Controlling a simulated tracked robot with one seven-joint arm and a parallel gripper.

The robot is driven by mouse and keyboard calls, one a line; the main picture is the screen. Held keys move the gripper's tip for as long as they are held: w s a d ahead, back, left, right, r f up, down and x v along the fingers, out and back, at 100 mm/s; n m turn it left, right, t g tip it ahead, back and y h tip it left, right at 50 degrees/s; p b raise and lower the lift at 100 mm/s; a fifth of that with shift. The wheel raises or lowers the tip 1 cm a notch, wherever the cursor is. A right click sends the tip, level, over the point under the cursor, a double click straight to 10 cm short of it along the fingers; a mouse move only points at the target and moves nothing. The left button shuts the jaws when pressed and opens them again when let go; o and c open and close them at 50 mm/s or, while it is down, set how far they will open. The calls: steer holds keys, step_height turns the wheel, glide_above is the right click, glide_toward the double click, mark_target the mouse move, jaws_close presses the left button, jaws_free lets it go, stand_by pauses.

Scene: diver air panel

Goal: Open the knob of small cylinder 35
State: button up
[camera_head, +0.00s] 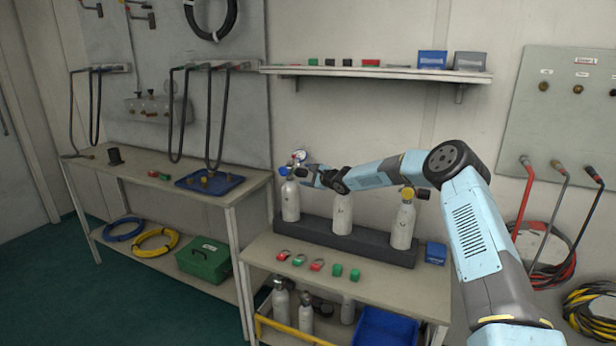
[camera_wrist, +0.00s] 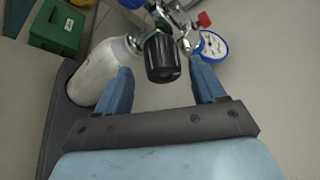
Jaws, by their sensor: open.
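Three small white cylinders stand upright in a dark rack (camera_head: 318,233) on the near bench. The left cylinder (camera_head: 290,203) has a valve with a blue part and a gauge; it also shows in the wrist view (camera_wrist: 100,76). The number 35 cannot be read on any of them. The left cylinder's ribbed black knob (camera_wrist: 162,58) faces me in the wrist view. My gripper (camera_head: 304,177) is open beside that valve, its two blue fingers on either side of the knob, with gaps visible and no clear contact.
The middle cylinder (camera_head: 341,213) and the right cylinder (camera_head: 403,225), with a yellow-topped valve, stand close by. A blue-rimmed gauge (camera_wrist: 212,46) and a red cap (camera_wrist: 203,19) sit near my right finger. Small red and green items lie at the bench front.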

steer(key=shift+x, duration=0.95)
steer(key=shift+c, duration=0.2)
